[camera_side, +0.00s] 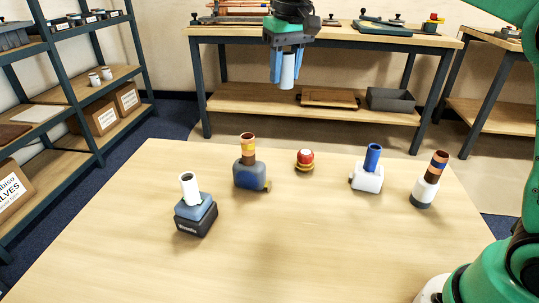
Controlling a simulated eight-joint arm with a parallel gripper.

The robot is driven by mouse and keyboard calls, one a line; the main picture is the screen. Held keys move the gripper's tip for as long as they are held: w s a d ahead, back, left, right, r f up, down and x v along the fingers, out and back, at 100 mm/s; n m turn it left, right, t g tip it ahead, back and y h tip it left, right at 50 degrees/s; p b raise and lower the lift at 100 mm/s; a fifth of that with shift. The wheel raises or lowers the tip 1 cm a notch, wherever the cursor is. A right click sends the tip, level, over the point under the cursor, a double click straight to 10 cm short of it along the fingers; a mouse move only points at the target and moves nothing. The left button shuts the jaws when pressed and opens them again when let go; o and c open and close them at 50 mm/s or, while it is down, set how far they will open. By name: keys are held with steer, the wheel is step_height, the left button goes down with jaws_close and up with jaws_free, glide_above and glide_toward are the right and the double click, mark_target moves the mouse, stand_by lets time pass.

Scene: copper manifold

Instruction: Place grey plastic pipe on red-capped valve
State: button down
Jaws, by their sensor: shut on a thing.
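My gripper (287,68) is at the top middle, pointing down, with its blue fingers shut on a short pale grey pipe (287,77). The pipe hangs upright, high above the table and apart from everything on it. The red-capped valve (305,157) stands on the table toward the back middle, with a round red top and a brass-coloured lower part. In the picture it is below and slightly right of the held pipe.
Around the valve on the table (290,255) stand a blue-grey body with a copper pipe (248,172), a white block with a blue pipe (368,178), a white-and-dark fitting with a banded pipe (427,190), and a blue-and-black block with a white pipe (196,215). The table front is clear.

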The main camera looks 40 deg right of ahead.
steer(key=w+d+r+m, duration=0.1)
steer(key=w+d+m, duration=0.15)
steer(key=d, duration=0.65)
glide_toward(305, 150)
steer(key=shift+m+h, duration=0.25)
steer(key=shift+h, duration=0.05)
steer(key=f, duration=0.4)
steer(key=w+f, duration=0.1)
steer(key=f, duration=0.1)
steer(key=shift+a+f, duration=0.1)
steer(key=shift+f, duration=0.05)
steer(key=c, duration=0.5)
jaws_free()
steer(key=shift+f, duration=0.15)
steer(key=shift+c, duration=0.2)
